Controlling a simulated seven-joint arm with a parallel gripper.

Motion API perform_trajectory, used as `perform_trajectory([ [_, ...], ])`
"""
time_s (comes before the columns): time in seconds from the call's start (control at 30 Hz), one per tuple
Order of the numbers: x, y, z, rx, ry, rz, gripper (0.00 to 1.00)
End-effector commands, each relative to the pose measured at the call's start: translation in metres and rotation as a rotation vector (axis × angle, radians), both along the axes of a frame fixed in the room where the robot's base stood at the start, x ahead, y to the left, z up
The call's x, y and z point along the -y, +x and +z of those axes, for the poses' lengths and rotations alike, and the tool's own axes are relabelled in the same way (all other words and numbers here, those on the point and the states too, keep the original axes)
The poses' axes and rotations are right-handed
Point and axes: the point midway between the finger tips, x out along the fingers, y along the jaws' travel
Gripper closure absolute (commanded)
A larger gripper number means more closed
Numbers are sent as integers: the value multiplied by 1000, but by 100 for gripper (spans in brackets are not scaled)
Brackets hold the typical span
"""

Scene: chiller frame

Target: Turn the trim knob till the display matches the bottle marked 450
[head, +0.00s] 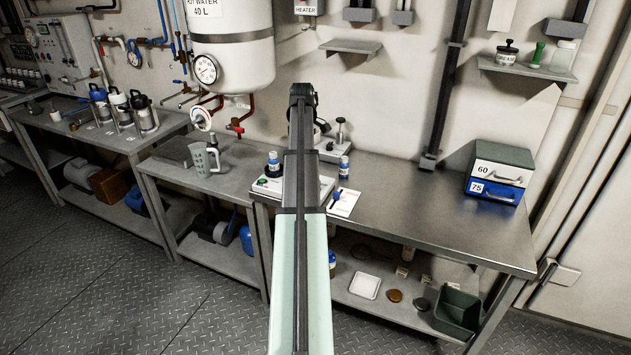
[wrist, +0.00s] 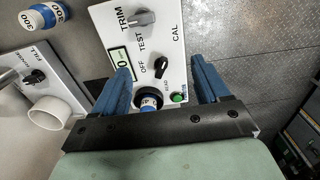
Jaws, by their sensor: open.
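The trim knob (wrist: 141,17), grey and marked TRIM, is on a white panel (wrist: 172,35) at the top of the wrist view. The display (wrist: 119,64) is beside it; one finger covers part and only a "0" shows. My gripper (wrist: 160,62) is open and empty, its blue fingers either side of the panel's lower part, short of the trim knob. A blue and white bottle (wrist: 149,104) stands at the panel between the fingers, its number unreadable. A bottle reading 300 (wrist: 46,15) is at top left. No label reading 450 can be made out.
A black selector knob (wrist: 161,66) and a green button (wrist: 177,98) share the panel. A second panel with a FILL knob (wrist: 35,76) and a white cup-like ring (wrist: 49,112) lies left.

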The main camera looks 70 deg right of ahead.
Motion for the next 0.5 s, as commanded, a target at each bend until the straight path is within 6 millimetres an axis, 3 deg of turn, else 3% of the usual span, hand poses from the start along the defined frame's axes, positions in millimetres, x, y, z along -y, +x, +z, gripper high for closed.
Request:
perform_trajectory([
  [0.1,17,-22,19,2,-3,-2,26],
  [0.23,23,-33,24,2,-3,0,26],
  [0.37,23,-35,17,1,-2,1,26],
  [0.5,22,-34,-3,1,-1,1,26],
])
